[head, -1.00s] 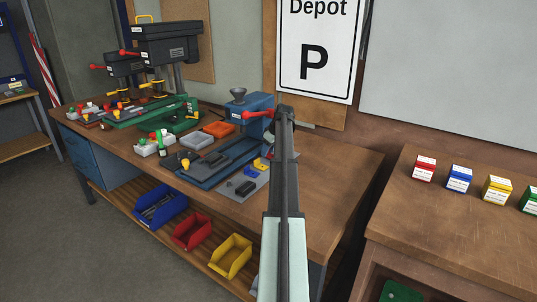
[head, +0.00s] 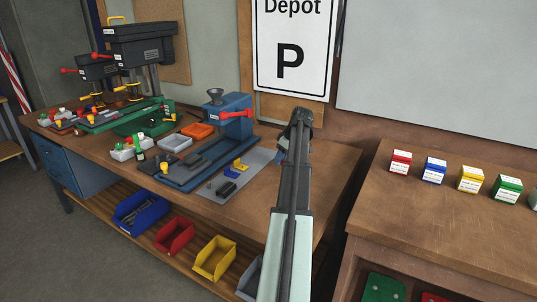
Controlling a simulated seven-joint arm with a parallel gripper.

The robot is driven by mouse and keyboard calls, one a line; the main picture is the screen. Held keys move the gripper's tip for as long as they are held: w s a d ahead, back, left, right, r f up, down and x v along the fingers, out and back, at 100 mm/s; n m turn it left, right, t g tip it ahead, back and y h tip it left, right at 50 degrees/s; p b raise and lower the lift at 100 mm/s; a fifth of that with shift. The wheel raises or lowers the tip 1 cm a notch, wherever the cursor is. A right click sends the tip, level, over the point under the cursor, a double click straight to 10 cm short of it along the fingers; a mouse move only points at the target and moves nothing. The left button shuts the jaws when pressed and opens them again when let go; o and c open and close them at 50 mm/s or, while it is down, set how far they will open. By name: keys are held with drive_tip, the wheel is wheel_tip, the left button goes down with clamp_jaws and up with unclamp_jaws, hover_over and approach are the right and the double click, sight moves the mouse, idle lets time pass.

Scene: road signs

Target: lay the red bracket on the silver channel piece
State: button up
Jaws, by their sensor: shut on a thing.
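My gripper (head: 301,118) is at the far end of my raised arm, above the right part of the workbench. It is seen from behind, and what is between its jaws is hidden by the arm. I cannot pick out the red bracket for certain. On the grey mat (head: 213,197) lie a yellow bracket (head: 240,165), a small blue piece (head: 232,172) and a dark block (head: 226,188). I cannot tell which piece is the silver channel piece. My gripper is to the right of these pieces.
A blue machine (head: 227,115) with a red lever stands behind the mat. Bins (head: 215,258) sit on the shelf below. A second table (head: 430,220) with several small boxes is at right. The bench's right end looks clear.

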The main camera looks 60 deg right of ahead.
drive_tip(key=shift+s+a, duration=0.1)
drive_tip(key=shift+s, duration=0.25)
drive_tip(key=w+a+m+h, duration=0.1)
drive_tip(key=w+a+m, duration=0.1)
drive_tip(key=w, duration=0.1)
drive_tip(key=w+a+r+m, duration=0.1)
drive_tip(key=w+a+m, duration=0.1)
drive_tip(key=w+a, duration=0.1)
drive_tip(key=w+a+r+m+g+h, duration=0.1)
drive_tip(key=w+a+m, duration=0.1)
drive_tip(key=w, duration=0.3)
drive_tip(key=shift+a+r+m+h, duration=0.2)
drive_tip(key=shift+m+h, duration=0.1)
drive_tip(key=shift+m, duration=0.1)
drive_tip(key=w+a+r+m+g+h, duration=0.2)
drive_tip(key=w+a+r+m, duration=0.1)
drive_tip(key=w+a+m, duration=0.5)
wheel_tip(320, 180, up, 7)
drive_tip(key=m+g, duration=0.2)
drive_tip(key=m, duration=0.1)
hover_over(195, 157)
drive_tip(key=shift+d+f, duration=0.15)
drive_tip(key=shift+f, duration=4.9)
drive_tip(key=shift+f, duration=0.1)
drive_tip(key=o, duration=1)
drive_tip(key=shift+w, duration=0.1)
drive_tip(key=shift+o, duration=0.2)
